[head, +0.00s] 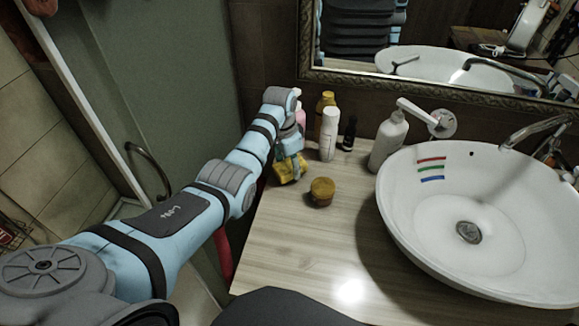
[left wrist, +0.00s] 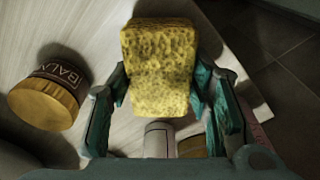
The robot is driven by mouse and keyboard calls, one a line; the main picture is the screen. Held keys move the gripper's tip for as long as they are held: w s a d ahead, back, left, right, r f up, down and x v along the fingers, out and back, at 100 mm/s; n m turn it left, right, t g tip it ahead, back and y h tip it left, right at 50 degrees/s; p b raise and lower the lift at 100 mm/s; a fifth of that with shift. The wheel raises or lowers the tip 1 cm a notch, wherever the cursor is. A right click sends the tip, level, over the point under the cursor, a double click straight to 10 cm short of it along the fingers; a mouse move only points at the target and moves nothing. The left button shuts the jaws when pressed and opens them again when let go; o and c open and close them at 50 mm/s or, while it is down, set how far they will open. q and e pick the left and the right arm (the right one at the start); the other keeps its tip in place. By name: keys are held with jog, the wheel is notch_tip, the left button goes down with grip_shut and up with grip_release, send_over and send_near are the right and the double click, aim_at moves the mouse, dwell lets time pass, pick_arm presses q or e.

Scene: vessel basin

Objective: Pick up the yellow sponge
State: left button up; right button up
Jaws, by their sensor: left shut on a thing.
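The yellow sponge (head: 288,170) is at the left end of the wooden counter, partly hidden by my left gripper (head: 291,152) in the head view. In the left wrist view the sponge (left wrist: 160,68) is a porous yellow block standing between the two fingers of my left gripper (left wrist: 160,100). The fingers are shut on its sides. I cannot tell whether the sponge still touches the counter. My right gripper is in neither view.
A gold-lidded jar (head: 322,191) stands just right of the sponge. A white bottle (head: 329,134), an amber bottle (head: 325,104), a dark small bottle (head: 349,133) and a pump bottle (head: 389,140) stand behind. The white basin (head: 400,205) fills the right. The front counter (head: 300,250) is clear.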

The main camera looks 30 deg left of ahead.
pick_arm(q)
notch_tip(320, 180, up, 13)
jog(key=p, duration=0.2)
notch_tip(320, 180, up, 6)
jog(key=p, duration=0.4)
send_over(290, 164)
jog(key=shift+r, duration=0.15)
